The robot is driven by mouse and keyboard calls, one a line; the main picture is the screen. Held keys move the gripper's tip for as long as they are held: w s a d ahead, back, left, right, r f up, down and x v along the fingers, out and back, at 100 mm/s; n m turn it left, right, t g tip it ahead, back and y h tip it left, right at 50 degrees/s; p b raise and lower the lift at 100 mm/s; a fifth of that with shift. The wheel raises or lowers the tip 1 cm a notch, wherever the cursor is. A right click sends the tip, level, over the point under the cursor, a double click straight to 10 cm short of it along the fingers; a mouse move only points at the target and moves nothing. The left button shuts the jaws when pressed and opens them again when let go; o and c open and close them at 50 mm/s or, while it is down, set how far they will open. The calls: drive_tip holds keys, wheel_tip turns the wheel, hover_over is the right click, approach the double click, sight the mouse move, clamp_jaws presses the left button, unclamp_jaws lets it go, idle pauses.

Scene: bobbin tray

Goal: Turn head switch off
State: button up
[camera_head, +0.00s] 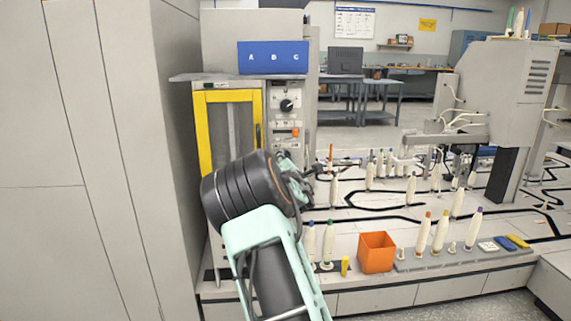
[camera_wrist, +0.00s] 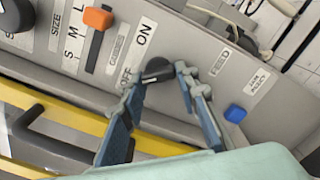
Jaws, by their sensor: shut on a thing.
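The head switch is taken to be the black knob (camera_wrist: 157,68) beside the ON and OFF labels in the wrist view. Its label is too small or turned to read fully. My gripper (camera_wrist: 160,80) has its two blue-grey fingers on either side of this knob, shut on it. The knob's pointed end appears toward the left, near OFF, but the fingers cover part of it. In the head view my gripper (camera_head: 300,180) is at the lower part of the grey control panel (camera_head: 287,92), and the knob is hidden behind it.
An orange slider (camera_wrist: 98,18) and a blue button (camera_wrist: 235,113) flank the knob. A yellow-framed door (camera_wrist: 60,108) with a black handle (camera_wrist: 50,138) lies close below. An orange bin (camera_head: 377,252) and several bobbins stand right of my arm.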

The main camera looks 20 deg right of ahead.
idle(0.3)
drive_tip(key=o, duration=1.1)
drive_tip(key=v, duration=1.2)
drive_tip(key=shift+r, duration=0.1)
